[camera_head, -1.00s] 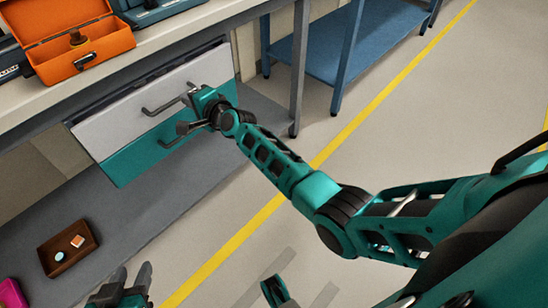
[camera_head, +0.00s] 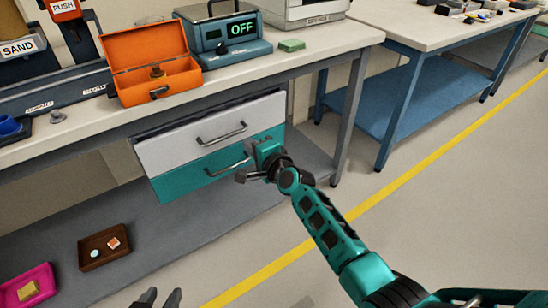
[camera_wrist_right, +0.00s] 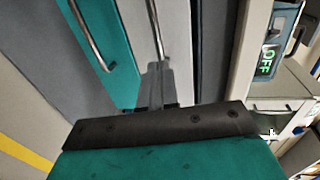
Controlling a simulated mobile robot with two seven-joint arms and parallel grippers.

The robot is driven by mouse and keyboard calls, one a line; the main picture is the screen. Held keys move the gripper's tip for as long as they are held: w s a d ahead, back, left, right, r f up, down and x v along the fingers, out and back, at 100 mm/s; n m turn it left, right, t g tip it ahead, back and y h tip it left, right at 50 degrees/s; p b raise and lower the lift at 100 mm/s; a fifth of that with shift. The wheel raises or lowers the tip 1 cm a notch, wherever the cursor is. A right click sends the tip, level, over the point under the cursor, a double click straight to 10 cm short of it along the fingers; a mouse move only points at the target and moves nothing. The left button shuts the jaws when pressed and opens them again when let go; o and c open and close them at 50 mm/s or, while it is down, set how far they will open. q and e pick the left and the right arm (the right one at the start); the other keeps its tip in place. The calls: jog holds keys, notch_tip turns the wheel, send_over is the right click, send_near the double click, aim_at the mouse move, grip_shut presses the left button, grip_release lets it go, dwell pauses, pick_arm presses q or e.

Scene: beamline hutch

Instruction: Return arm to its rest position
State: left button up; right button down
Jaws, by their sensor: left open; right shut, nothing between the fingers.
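My right gripper (camera_head: 246,174) is at the end of the teal arm reaching to the drawer unit under the bench. It is shut and empty, in front of the teal lower drawer (camera_head: 190,185), by the right end of its handle (camera_head: 228,168). The light grey upper drawer (camera_head: 180,147) has its own bar handle (camera_head: 222,134). In the right wrist view the closed fingers (camera_wrist_right: 155,75) point at the drawer fronts, close to a handle; contact cannot be told. My left gripper (camera_head: 158,298) is open and empty at the bottom edge, its arm out of view.
The bench (camera_head: 300,50) holds an open orange box (camera_head: 160,75) and a teal device reading OFF (camera_head: 228,45). A brown tray (camera_head: 104,247) and a pink tray (camera_head: 28,288) are on the lower shelf. A blue table (camera_head: 400,100) stands right. The floor (camera_head: 430,215) is clear.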

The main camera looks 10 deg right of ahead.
pick_arm(q)
jog(key=a+r+y+p, duration=0.1)
jog(key=a+r+p, duration=0.2)
jog(key=r+p, duration=0.5)
jog(key=s+p, duration=0.1)
jog(key=p, duration=0.2)
jog(key=shift+r+p, duration=0.2)
jog(key=shift+p, duration=0.15)
pick_arm(e)
jog(key=s+d+n+g+h, duration=0.1)
jog(key=s+d+n, duration=0.3)
jog(key=s, duration=1.2)
jog(key=s+d+r+n+g+h, duration=0.1)
jog(key=s+d+n+g+h, duration=0.1)
jog(key=s+n, duration=1)
jog(key=s+d+g, duration=0.1)
jog(key=s+d, duration=0.1)
jog(key=s, duration=0.1)
jog(key=shift+s+d+n, duration=0.25)
jog(key=shift+s+n, duration=0.1)
jog(key=shift+n, duration=0.05)
jog(key=shift+r, duration=0.1)
